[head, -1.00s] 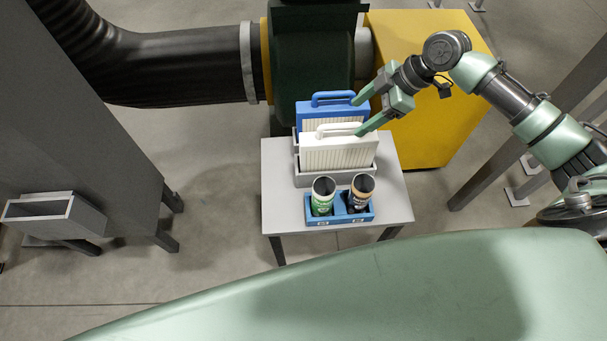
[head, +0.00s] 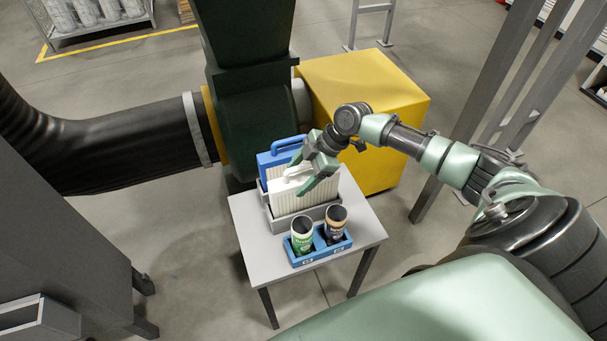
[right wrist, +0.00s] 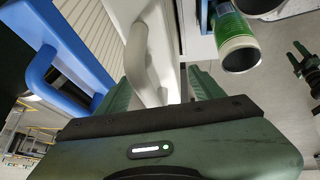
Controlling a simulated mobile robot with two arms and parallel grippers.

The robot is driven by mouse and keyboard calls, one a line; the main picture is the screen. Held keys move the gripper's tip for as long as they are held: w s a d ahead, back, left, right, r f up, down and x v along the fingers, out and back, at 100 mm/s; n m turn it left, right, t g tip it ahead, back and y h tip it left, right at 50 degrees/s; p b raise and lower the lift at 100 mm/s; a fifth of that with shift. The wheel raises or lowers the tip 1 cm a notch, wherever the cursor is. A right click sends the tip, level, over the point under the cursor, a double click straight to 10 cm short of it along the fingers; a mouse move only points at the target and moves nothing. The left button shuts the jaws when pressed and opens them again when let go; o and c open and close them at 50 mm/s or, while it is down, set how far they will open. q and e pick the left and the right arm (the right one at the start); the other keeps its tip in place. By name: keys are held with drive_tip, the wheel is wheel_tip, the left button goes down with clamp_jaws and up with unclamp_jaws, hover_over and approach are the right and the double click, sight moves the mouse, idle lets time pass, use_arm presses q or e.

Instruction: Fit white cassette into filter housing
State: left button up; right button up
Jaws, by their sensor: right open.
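The white cassette (head: 292,197) stands upright with its handle on top, in a grey tray (head: 283,225) on a small table. My right gripper (head: 304,175) is at the cassette's top, open, its two green fingers on either side of the white handle. In the right wrist view the white handle (right wrist: 140,62) lies between the open fingers (right wrist: 160,90); I cannot tell whether they touch it. A gripper that looks like my left one (right wrist: 300,58) is small at that view's right edge, away from the cassette. A dark green housing (head: 250,125) stands behind the table.
A blue cassette (head: 272,160) stands right behind the white one, its handle (right wrist: 42,75) close to my right gripper. A blue holder (head: 322,252) with a green can (head: 302,235) and a dark can (head: 335,225) is in front. A yellow box (head: 370,95) stands behind.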

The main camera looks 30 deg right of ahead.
drive_tip(key=shift+w+f, duration=0.1)
drive_tip(key=shift+f, duration=0.05)
clamp_jaws()
